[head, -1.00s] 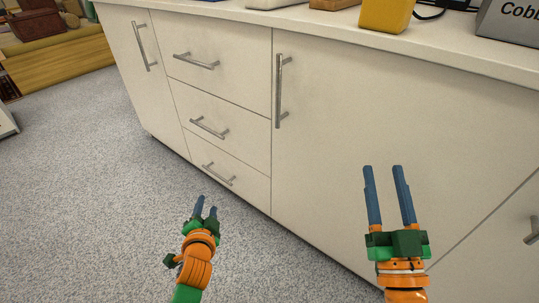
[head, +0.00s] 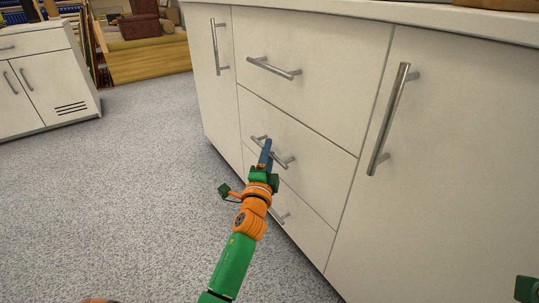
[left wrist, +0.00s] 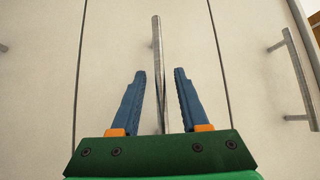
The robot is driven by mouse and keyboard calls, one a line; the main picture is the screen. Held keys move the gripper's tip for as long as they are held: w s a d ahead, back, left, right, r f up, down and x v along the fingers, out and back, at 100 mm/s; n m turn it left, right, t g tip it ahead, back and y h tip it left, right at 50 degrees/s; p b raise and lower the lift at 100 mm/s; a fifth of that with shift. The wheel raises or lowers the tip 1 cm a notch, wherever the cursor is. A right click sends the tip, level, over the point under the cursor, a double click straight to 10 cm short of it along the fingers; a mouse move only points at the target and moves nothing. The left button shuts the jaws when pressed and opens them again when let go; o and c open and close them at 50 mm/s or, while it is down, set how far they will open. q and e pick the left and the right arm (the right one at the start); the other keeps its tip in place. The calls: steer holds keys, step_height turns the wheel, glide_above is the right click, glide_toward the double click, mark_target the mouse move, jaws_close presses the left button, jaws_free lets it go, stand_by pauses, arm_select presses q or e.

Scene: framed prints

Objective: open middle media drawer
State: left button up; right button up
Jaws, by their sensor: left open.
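The middle drawer (head: 315,165) is a cream panel in the white cabinet, shut flush with the drawers above and below it. Its metal bar handle (head: 284,162) is partly hidden behind my left gripper (head: 266,148) in the head view. In the left wrist view my left gripper (left wrist: 159,75) is open, one blue finger on each side of the handle bar (left wrist: 157,45). I cannot tell whether the fingers touch the bar or how deep they reach past it. The fingers of my right gripper are outside both views.
The top drawer (head: 330,55) and bottom drawer (head: 300,220) are shut. A tall door with a long handle (head: 392,120) stands to the right, and a narrow door (head: 210,85) to the left. Grey carpet (head: 130,200) in front is clear. Another white cabinet (head: 45,80) is at far left.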

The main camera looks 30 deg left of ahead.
arm_select(q)
steer(key=shift+w+a, duration=0.1)
steer(key=shift+w, duration=0.1)
jaws_close()
stand_by(1.3)
